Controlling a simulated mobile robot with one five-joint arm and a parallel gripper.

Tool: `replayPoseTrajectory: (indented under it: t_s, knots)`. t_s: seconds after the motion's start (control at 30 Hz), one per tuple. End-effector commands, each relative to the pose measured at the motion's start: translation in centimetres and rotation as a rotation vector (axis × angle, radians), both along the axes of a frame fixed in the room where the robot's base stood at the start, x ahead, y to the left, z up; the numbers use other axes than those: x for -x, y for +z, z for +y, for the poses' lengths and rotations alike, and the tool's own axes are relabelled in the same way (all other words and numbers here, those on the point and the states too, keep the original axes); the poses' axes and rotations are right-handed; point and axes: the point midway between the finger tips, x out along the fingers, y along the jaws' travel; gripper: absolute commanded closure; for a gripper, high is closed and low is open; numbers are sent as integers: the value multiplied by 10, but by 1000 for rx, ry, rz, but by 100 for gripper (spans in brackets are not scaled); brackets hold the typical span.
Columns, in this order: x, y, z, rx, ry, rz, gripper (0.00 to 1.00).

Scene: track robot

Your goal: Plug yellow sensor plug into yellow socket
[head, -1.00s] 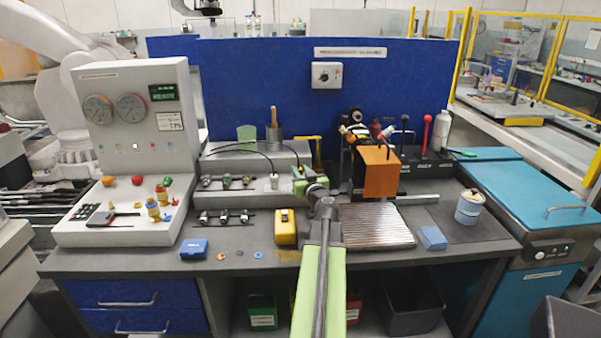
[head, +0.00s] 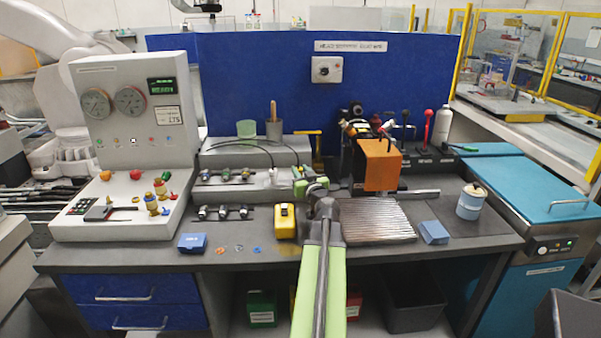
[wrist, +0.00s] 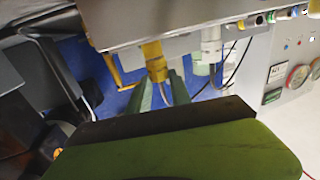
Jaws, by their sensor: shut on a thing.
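My gripper (wrist: 162,90) shows two green fingers in the wrist view, closed on a yellow plug (wrist: 158,72). The plug's upper end meets the underside of a grey ledge in that view; I cannot tell whether it is seated or only touching. In the head view my gripper (head: 311,187) is beside the right end of the grey raised block (head: 230,162), and my arm hides the plug. A white connector (wrist: 211,45) with a cable is near the plug, and also shows in the head view (head: 270,178).
A yellow device (head: 284,221) stands on the bench just left of my arm. An orange block (head: 381,165) and a ribbed metal plate (head: 375,222) are at the right. Black cables arch over the grey block. A blue box (head: 193,243) is at the front left.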

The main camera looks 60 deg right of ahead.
Motion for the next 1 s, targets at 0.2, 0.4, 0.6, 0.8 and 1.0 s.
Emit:
replayPoseTrajectory:
  t_s: [0.2, 0.4, 0.6, 0.8, 1.0]
  knots:
    - [0, -3, 0, 1, 0, 1, 62]
    - [0, -2, 0, 1, 0, 1, 50]
    - [0, -2, 0, 1, 0, 1, 50]
    - [0, 16, 0, 1, 0, 1, 50]
    - [0, 52, 0, -2, -14, -1, 50]
